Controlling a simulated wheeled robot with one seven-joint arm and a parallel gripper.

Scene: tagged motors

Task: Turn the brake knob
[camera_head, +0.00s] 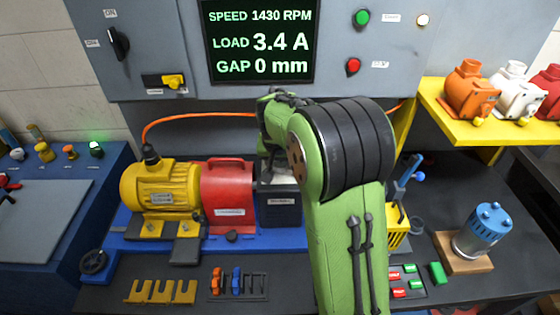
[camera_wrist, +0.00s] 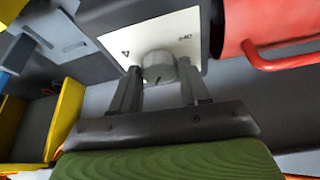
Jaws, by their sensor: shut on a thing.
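The brake knob (camera_wrist: 158,67) is a round grey knob with a dark pointer mark, on a white plate (camera_wrist: 120,38) with small printed marks. My gripper (camera_wrist: 160,76) has one finger on each side of the knob and is shut on it in the wrist view. In the head view the dark grey brake box (camera_head: 280,209) stands at the right end of the red unit (camera_head: 228,188). My green arm reaches over it and hides the knob and fingertips. The display (camera_head: 258,42) reads SPEED 1430 RPM, LOAD 3.4 A and GAP 0 mm.
A yellow motor (camera_head: 160,187) stands left of the red unit, whose red handle (camera_wrist: 280,55) is close to my gripper. A yellow shelf (camera_head: 468,123) bears several motors at right. Yellow holders (camera_head: 160,291) lie in front.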

